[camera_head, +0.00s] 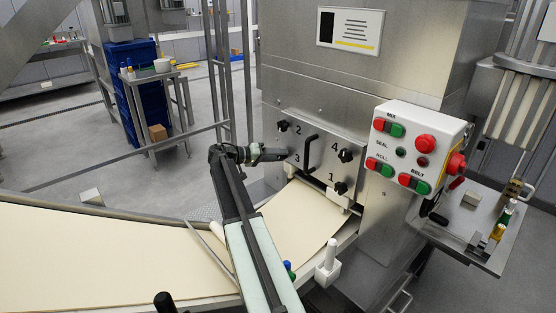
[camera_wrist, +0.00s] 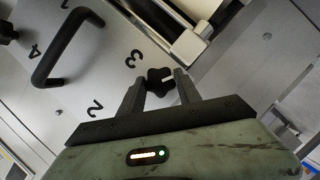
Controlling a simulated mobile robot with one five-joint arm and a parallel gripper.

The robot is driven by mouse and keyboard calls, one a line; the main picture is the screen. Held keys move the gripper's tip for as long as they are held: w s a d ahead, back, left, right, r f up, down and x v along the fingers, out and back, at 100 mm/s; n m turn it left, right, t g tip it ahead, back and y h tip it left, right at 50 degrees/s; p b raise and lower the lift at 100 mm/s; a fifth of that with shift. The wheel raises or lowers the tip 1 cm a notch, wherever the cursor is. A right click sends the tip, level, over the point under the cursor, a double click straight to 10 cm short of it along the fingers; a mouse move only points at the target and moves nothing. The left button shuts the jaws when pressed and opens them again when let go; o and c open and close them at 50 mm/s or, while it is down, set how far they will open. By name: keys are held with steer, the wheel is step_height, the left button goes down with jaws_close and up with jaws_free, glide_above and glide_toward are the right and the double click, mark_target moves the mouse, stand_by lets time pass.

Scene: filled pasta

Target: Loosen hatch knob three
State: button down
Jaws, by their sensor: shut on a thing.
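The steel hatch plate (camera_head: 320,128) on the machine's front carries the numbers 1 to 4 and a black handle (camera_head: 309,150). My gripper (camera_head: 286,154) reaches the plate from the left at number 3. In the wrist view my gripper (camera_wrist: 158,90) has its two fingers on either side of knob three (camera_wrist: 159,76), a black lobed knob beside the printed 3, and is shut on it. Knob three is hidden behind my gripper in the head view. Knob two (camera_head: 282,124), knob four (camera_head: 346,155) and knob one (camera_head: 340,188) show on the plate.
A cream dough sheet (camera_head: 295,215) runs below the hatch onto a wide belt on the left. A control box (camera_head: 420,148) with red and green buttons juts out right of the hatch. A side shelf (camera_head: 470,225) holds small bottles. Blue crates (camera_head: 130,95) stand at the back left.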

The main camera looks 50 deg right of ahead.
steer(key=shift+w+f+n+g+b, duration=0.1)
steer(key=shift+n+g+b, duration=0.2)
steer(key=shift+n+b, duration=0.25)
steer(key=shift+n, duration=0.25)
steer(key=c, duration=0.9)
jaws_free()
steer(key=shift+o, duration=0.2)
steer(key=p+v, duration=0.1)
steer(key=v, duration=0.7)
steer(key=shift+f, duration=0.1)
